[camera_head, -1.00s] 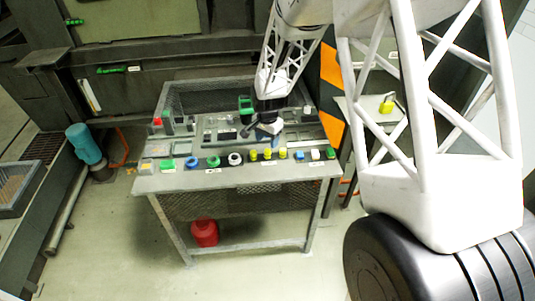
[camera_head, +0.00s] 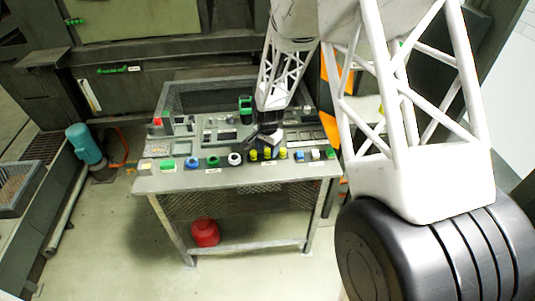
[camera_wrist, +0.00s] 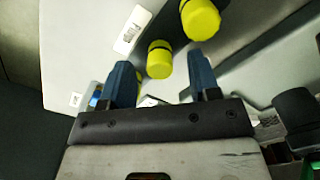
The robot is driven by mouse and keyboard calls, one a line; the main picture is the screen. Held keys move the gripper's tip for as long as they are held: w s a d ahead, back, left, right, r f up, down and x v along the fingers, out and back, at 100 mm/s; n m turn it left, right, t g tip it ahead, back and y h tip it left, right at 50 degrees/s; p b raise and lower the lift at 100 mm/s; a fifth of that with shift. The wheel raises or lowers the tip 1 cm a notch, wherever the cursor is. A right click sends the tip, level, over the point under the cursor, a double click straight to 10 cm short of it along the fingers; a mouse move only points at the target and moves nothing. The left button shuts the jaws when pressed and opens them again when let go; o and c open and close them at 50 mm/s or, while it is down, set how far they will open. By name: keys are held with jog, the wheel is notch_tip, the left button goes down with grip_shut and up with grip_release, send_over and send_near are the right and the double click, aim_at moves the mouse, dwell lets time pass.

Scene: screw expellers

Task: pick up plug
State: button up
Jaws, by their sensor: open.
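Three yellow-capped pieces stand in the front row of the grey workbench (camera_head: 225,180): a left one (camera_head: 254,154), a middle one (camera_head: 267,153) and a right one (camera_head: 283,153). In the wrist view my gripper (camera_wrist: 160,60) is open, with two blue fingers. One yellow cap (camera_wrist: 160,58) shows between the fingertips, apparently untouched. Another yellow cap (camera_wrist: 200,20) lies beyond the right finger. A third is mostly hidden behind the left finger.
The same row holds green (camera_head: 213,161), blue (camera_head: 191,162) and white-topped black (camera_head: 235,159) pieces, close together. Further blue, white and green pieces stand to the right. A green upright part (camera_head: 245,104) stands behind. A red can (camera_head: 205,232) sits below the bench.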

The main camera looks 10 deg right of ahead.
jog(key=shift+f, duration=0.75)
jog(key=c, duration=1)
jog(key=shift+r, duration=0.2)
jog(key=shift+r, duration=0.45)
notch_tip(320, 180, up, 2)
jog(key=shift+s+r, duration=0.15)
jog(key=shift+r, duration=0.1)
jog(key=s+d+r, duration=0.1)
jog(key=s+d, duration=0.1)
jog(key=s, duration=1.3)
jog(key=shift+s+r, duration=0.15)
jog(key=shift+s, duration=0.15)
jog(key=shift+w+a, duration=0.1)
jog(key=shift+w, duration=0.05)
